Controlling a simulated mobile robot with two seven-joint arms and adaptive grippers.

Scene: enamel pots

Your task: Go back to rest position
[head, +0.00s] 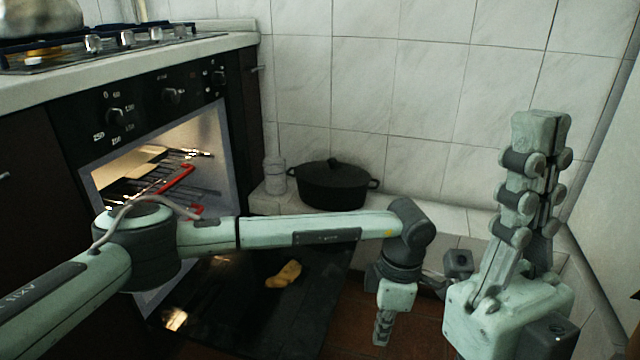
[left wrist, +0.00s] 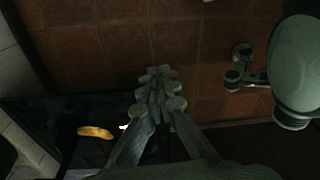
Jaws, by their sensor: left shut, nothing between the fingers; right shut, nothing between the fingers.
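My left arm reaches in from the left, across the front of the open oven. My left gripper (head: 381,335) hangs down from it at the lower middle, fingers together and empty. In the left wrist view its closed fingers (left wrist: 158,78) are seen above the red-brown tiled floor, with nothing between them. My right gripper (head: 541,118) stands upright at the right of the head view, fingers pointing up, shut and empty. Neither gripper touches any object that I can see.
The oven door (head: 245,320) is folded down, with a yellow piece (head: 283,273) on it. An oven rack (head: 150,190) with a red bar shows inside. A black lidded pot (head: 333,187) and a pale jar (head: 273,176) stand on the tiled ledge. A stove (head: 110,45) is at upper left.

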